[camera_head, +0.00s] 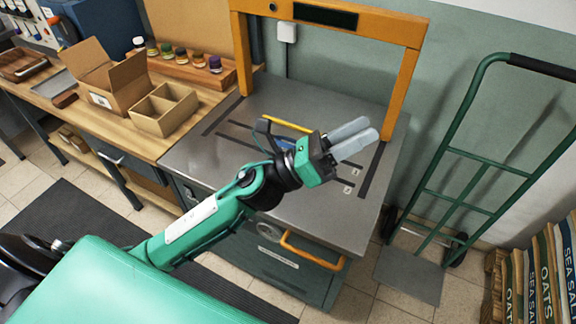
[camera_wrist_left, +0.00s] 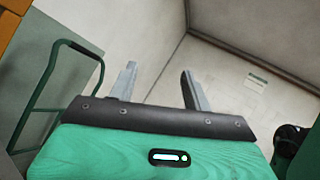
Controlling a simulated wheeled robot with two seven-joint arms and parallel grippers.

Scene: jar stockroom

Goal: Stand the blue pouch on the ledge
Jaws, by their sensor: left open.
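My left gripper (camera_head: 353,138) is above the steel worktop (camera_head: 235,161), its pale fingers pointing to the right. It is open and empty; in the left wrist view the two fingers (camera_wrist_left: 159,84) stand apart with only wall behind them. A small blue patch (camera_head: 284,143) shows on the worktop behind my left wrist. It is mostly hidden, and I cannot tell whether it is the blue pouch. I cannot clearly make out which surface is the ledge. My right gripper is not in view.
An orange frame (camera_head: 243,50) stands over the worktop, with a yellow bar (camera_head: 288,125) below it. A green hand truck (camera_head: 460,152) stands to the right. An open carton (camera_head: 110,82), a divided box (camera_head: 164,108) and a rack of small jars (camera_head: 190,68) occupy the wooden bench.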

